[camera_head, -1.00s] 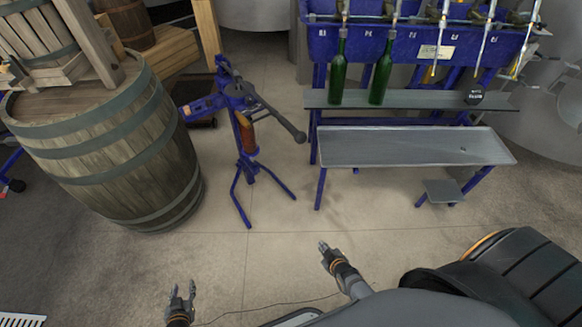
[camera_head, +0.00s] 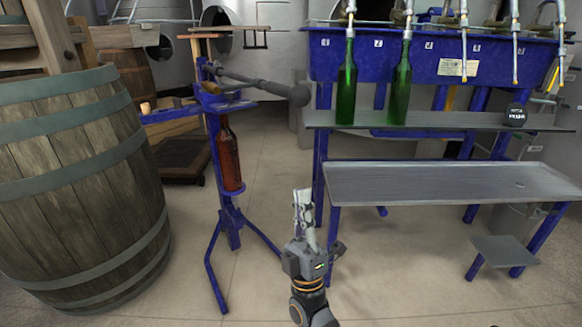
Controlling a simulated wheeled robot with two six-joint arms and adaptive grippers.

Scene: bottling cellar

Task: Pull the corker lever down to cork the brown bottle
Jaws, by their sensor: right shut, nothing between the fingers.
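The blue floor corker (camera_head: 213,150) stands on splayed legs between the barrel and the filling bench. The brown bottle (camera_head: 229,158) stands upright in the corker, below the lever. My right gripper (camera_head: 303,196) is shut and empty, pointing up in front of the corker. In the picture it is below the lever knob and right of the bottle, apart from both. My left gripper is out of view.
A large wooden barrel (camera_head: 75,185) stands at the left. At the right is a blue filling trough (camera_head: 440,62) with two green bottles (camera_head: 346,88) on a grey shelf (camera_head: 450,122). A lower grey bench (camera_head: 440,182) juts forward. Floor in front of the corker is clear.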

